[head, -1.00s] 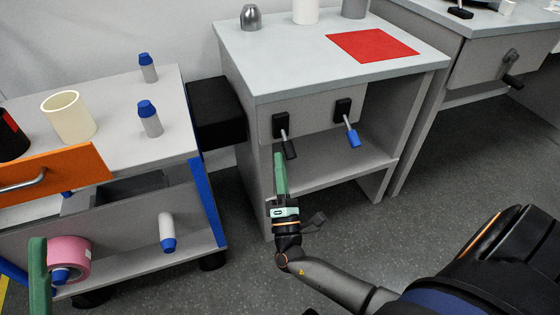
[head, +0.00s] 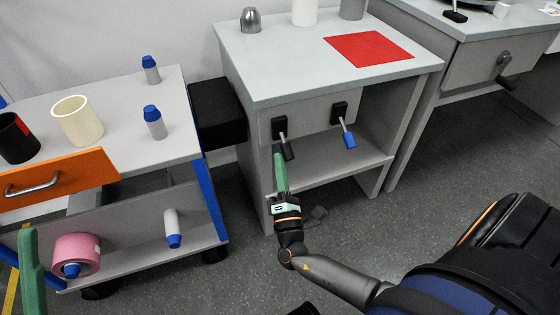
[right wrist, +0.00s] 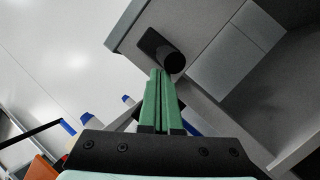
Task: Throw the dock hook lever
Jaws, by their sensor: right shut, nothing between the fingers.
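Two levers are mounted on the front panel of the grey workbench in the head view: one with a black grip (head: 288,150) on the left and one with a blue grip (head: 348,140) on the right. Both hang down and tilt right. I cannot tell from any label which is the dock hook lever. My right gripper (head: 279,157) is shut and empty, its green fingertips just left of the black grip. In the right wrist view the closed fingers (right wrist: 160,76) point toward the black grip's round end (right wrist: 173,63); contact is unclear. My left gripper (head: 28,240) shows only partly at the lower left.
A red mat (head: 369,49) and metal items lie on the workbench top. A cart with an orange drawer front (head: 60,178), a cream cup (head: 78,121) and blue-capped bottles stands left. A black box (head: 218,112) sits between. Another bench with a crank (head: 505,70) stands right.

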